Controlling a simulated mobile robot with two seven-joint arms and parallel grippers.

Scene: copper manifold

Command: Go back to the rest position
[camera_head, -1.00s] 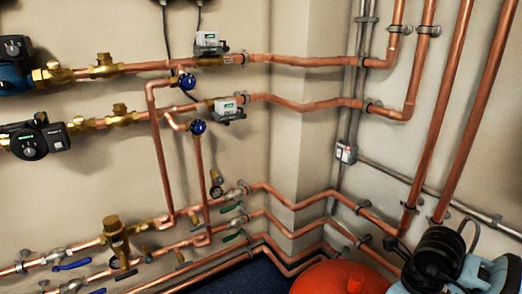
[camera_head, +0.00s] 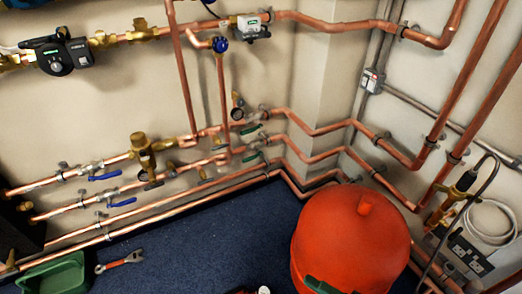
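Neither of my grippers is in view, so their state is hidden. The copper pipework (camera_head: 330,127) runs along the beige wall and bends around the corner column. On it sit a dark pump (camera_head: 62,55), a white-and-green actuator (camera_head: 252,24), a blue-capped valve (camera_head: 220,44), a brass fitting (camera_head: 143,152) and several blue lever handles (camera_head: 104,175).
A large red-orange vessel (camera_head: 345,240) stands on the dark blue floor (camera_head: 215,235). A green bin (camera_head: 52,275) and a wrench (camera_head: 120,262) lie at lower left. Cables, a brass valve (camera_head: 452,198) and a socket box (camera_head: 465,255) are at right. Floor between is open.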

